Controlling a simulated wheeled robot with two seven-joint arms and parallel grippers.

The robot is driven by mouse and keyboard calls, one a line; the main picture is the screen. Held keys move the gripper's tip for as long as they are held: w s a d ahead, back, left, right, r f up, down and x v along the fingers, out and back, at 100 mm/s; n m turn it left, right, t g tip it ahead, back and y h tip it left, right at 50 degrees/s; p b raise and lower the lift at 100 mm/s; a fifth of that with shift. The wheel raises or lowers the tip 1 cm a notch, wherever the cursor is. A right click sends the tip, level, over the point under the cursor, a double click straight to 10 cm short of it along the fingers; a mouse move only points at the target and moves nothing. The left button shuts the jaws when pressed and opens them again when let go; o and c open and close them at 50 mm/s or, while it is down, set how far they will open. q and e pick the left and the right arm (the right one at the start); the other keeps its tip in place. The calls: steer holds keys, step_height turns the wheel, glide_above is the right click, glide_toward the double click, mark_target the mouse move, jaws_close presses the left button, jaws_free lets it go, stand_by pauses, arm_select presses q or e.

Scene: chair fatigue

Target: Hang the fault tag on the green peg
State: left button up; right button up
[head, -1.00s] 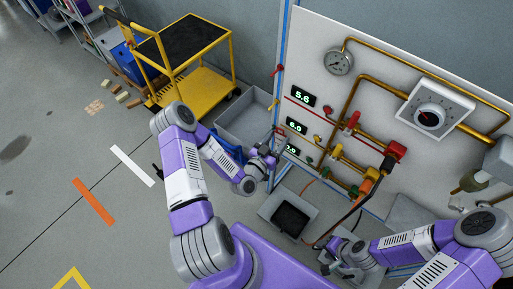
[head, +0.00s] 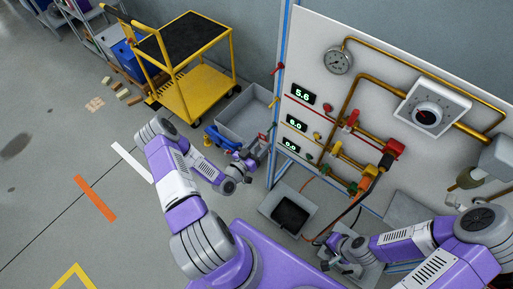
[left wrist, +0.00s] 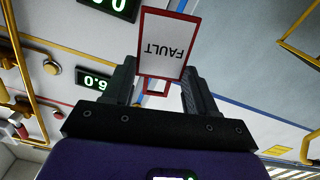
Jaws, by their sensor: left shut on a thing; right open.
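The fault tag (left wrist: 162,45) is a white plate with a red frame and the word FAULT, upside down in the left wrist view. A small red loop is at its lower edge there. My left gripper (left wrist: 160,82) is shut on the tag, with one dark finger on each side. In the head view my left gripper (head: 257,148) is left of the panel's left edge, and the tag is a small red and white patch. A red peg (head: 277,68) and a yellow peg (head: 273,101) stick out from that edge. I cannot pick out the green peg. My right gripper (head: 338,262) is open, low at the right.
The white panel (head: 310,60) carries brass pipes, valves, a gauge (head: 338,62) and green displays. A grey bin (head: 245,112) stands behind my left gripper. A yellow cart (head: 193,90) stands further back. A grey tray with a black item (head: 290,215) lies below the panel.

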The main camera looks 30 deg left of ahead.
arm_select(q)
steer(key=shift+w+d+f+b, duration=0.15)
steer(key=shift+w+b, duration=0.05)
steer(key=shift+w, duration=1.2)
steer(key=shift+w+d+f+b, duration=0.1)
steer(key=shift+w+b, duration=0.1)
steer(key=shift+w, duration=1.2)
steer(key=shift+w+f+b, duration=0.5)
steer(key=shift+w+b, duration=0.1)
steer(key=shift+b, duration=0.2)
steer(key=o, duration=1.1)
steer(key=shift+d, duration=0.1)
steer(key=shift+s, duration=0.15)
